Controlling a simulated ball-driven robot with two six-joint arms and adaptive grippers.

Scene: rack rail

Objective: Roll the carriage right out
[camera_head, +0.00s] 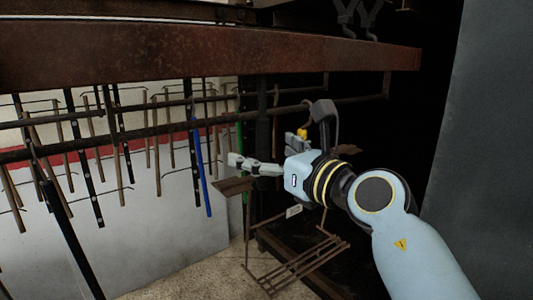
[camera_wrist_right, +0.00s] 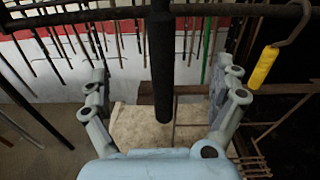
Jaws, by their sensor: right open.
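A dark rail (camera_head: 165,128) runs across the head view, and its dark bar (camera_wrist_right: 90,14) crosses the top of the right wrist view. A thick black vertical handle (camera_wrist_right: 161,65) hangs down from it; I take this to be part of the carriage, whose rollers I cannot make out. In the head view a dark upright piece (camera_head: 262,105) hangs near the right gripper. My right gripper (camera_head: 258,152) is open, with its fingers on either side of the handle in the wrist view; contact is not visible. My left gripper is out of view.
Many thin rods and hooks (camera_head: 158,170) hang to the left, with a blue strip (camera_head: 203,170). A hook with a yellow piece (camera_wrist_right: 262,68) hangs right of the handle. A rusty beam (camera_head: 200,50) spans above. A brown slatted rack (camera_head: 295,265) stands below.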

